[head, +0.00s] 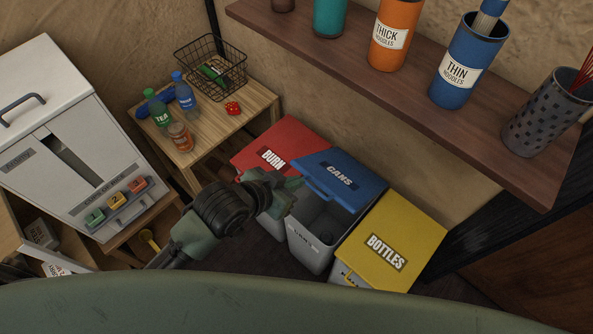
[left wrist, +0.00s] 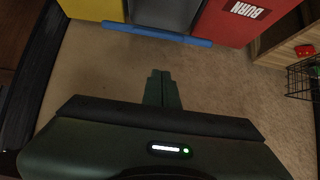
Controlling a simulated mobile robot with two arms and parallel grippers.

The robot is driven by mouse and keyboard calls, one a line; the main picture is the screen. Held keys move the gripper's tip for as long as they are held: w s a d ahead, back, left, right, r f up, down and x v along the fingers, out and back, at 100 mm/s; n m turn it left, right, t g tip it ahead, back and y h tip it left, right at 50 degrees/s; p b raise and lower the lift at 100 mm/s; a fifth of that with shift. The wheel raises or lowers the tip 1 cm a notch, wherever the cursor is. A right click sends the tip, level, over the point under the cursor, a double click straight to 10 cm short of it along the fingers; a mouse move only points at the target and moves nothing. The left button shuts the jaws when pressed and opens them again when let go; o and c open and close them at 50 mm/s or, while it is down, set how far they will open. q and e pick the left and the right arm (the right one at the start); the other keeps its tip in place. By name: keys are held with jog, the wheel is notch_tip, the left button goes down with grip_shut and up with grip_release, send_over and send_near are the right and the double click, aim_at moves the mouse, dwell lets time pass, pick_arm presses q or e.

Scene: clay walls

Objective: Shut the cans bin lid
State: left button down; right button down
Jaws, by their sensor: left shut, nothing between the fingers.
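The cans bin (head: 308,250) is a pale grey bin in the middle of a row of three. Its blue lid (head: 352,180), marked CANS, is tilted up, and the dark inside of the bin shows below its front edge. A blue bar handle (head: 322,191) runs along that edge and also shows in the left wrist view (left wrist: 157,35). My left gripper (head: 297,184) is by the left end of the handle in the head view. Its fingers (left wrist: 162,75) are shut and empty, and appear apart from the bar in the left wrist view. My right gripper is not in view.
The red BURN bin (head: 285,138) and yellow BOTTLES bin (head: 395,240) flank the cans bin, lids down. A shelf (head: 440,110) with canisters juts out above. A small wooden table (head: 205,145) with bottles and a wire basket (head: 211,66) stands left, beside a white machine (head: 70,130).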

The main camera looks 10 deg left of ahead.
pick_arm(q)
jog(key=r, duration=0.1)
send_over(312, 186)
jog(key=f, duration=0.5)
jog(key=shift+s+d+f+p, duration=0.1)
jog(key=shift+d+f+p, duration=0.05)
jog(key=shift+d+p, duration=0.2)
jog(key=f, duration=0.2)
jog(key=s+f+p, duration=0.1)
jog(key=f, duration=0.1)
jog(key=shift+a+f, duration=0.1)
jog(key=shift+a, duration=0.3)
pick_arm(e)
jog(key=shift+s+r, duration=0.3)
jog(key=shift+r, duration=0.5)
pick_arm(q)
jog(key=shift+f, duration=0.1)
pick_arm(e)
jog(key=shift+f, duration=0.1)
